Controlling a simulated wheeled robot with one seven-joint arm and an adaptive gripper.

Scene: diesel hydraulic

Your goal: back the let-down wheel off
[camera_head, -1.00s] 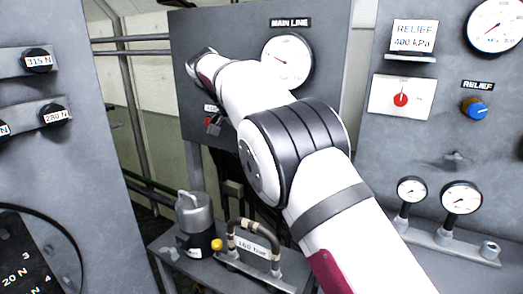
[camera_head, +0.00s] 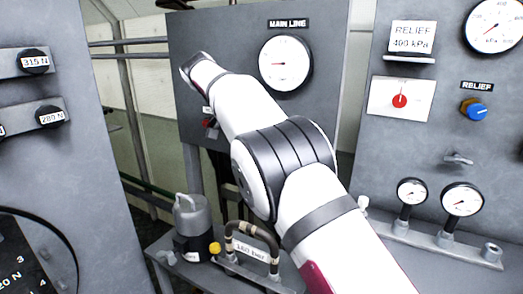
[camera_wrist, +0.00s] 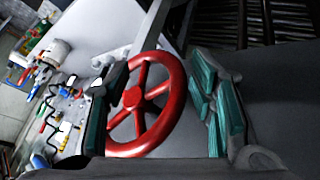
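A red spoked handwheel (camera_wrist: 146,100) shows in the wrist view, tilted, on a pale fitting; I take it for the let-down wheel, though no label on it is readable. My gripper (camera_wrist: 157,112) is open, with one teal-padded finger left of the wheel and one right of it. The wheel appears between the fingers; I cannot tell whether either touches it. In the head view my white arm reaches toward the main-line panel (camera_head: 225,130), and the gripper is hidden. A small red part (camera_head: 209,122) shows low on that panel, too small to identify.
The main-line gauge (camera_head: 285,63) is on the panel beside my arm. A grey canister (camera_head: 192,225) and a hose loop (camera_head: 250,240) stand on a low bench below. A relief panel (camera_head: 440,150) with a blue knob (camera_head: 476,110) is at right.

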